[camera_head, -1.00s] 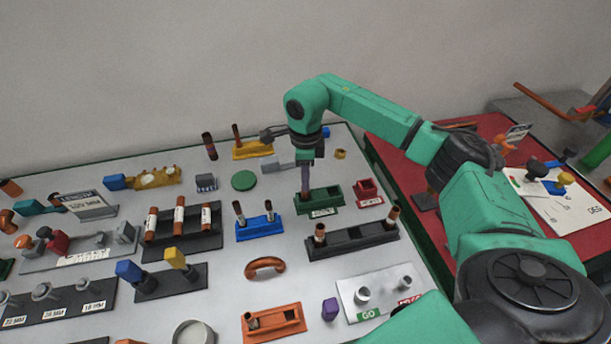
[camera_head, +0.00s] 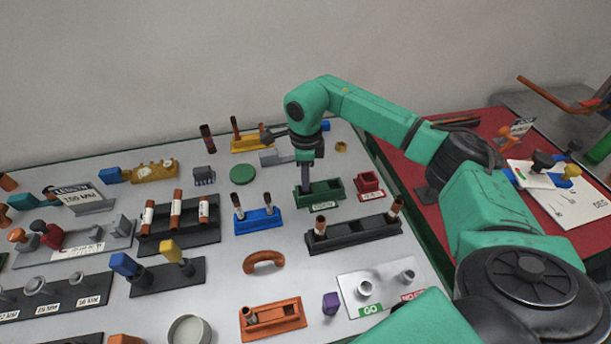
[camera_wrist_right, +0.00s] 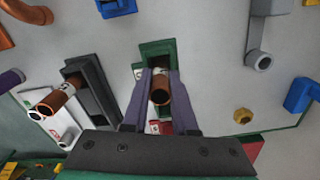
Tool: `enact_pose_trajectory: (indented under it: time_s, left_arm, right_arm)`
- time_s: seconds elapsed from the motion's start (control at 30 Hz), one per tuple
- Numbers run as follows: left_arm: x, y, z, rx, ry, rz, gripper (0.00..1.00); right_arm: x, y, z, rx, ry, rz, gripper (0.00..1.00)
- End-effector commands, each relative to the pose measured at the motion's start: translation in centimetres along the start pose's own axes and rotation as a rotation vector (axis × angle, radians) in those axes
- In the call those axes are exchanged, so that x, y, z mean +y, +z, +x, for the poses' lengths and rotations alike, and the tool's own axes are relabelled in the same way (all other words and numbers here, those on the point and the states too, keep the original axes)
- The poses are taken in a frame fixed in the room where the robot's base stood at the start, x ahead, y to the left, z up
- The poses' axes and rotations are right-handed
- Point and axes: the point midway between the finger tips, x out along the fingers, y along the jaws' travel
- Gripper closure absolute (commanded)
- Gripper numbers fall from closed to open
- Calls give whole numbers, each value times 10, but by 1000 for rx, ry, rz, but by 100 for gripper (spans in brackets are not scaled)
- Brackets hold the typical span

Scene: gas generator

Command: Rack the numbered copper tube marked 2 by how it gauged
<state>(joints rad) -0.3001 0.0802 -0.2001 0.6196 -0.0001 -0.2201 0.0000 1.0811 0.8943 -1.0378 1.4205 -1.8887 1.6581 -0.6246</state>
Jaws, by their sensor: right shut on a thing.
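My right gripper (camera_head: 304,187) points down over the left end of the green two-slot rack (camera_head: 329,199). In the right wrist view its purple fingers (camera_wrist_right: 160,78) are shut on a copper tube (camera_wrist_right: 160,96). The tube's open end faces the camera and the green rack (camera_wrist_right: 157,48) lies behind it. No number is readable on this tube, and whether its lower end sits in the slot is hidden. A small red holder (camera_head: 369,181) stands just right of the green rack. My left gripper is not in view.
A black rack (camera_head: 357,239) holding two upright tubes stands in front of the green one. A blue rack (camera_head: 259,223) with two tubes is to the left. A white GO gauge plate (camera_head: 385,298) and an orange rack (camera_head: 284,318) are nearer. A green disc (camera_head: 242,174) lies behind-left.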

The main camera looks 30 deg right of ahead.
Motion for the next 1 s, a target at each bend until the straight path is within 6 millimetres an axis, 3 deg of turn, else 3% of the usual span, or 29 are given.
enact_pose_trajectory:
  time_s: [0.1, 0.13, 0.2, 0.23, 0.53, 0.67, 0.77, 1.0]
  left_arm:
    - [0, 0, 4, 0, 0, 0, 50]
    - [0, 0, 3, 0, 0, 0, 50]
    - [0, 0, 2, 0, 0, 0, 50]
    - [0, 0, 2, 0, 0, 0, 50]
    - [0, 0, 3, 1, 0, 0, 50]
    - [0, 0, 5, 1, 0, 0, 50]
    - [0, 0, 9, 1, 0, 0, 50]
    - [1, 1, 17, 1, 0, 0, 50]
  right_arm:
    - [0, 0, 5, 0, 0, 0, 100]
    - [0, 0, 4, 0, 0, 0, 70]
    - [0, 0, 4, 0, 0, 0, 43]
    - [0, 0, 4, 0, 0, 0, 39]
    - [0, 0, 3, 0, 0, 0, 39]
    - [-1, 0, -9, -1, -2, 0, 39]
    - [-1, 1, -29, -3, -4, -1, 39]
    - [-1, 1, -97, -4, -5, 0, 39]
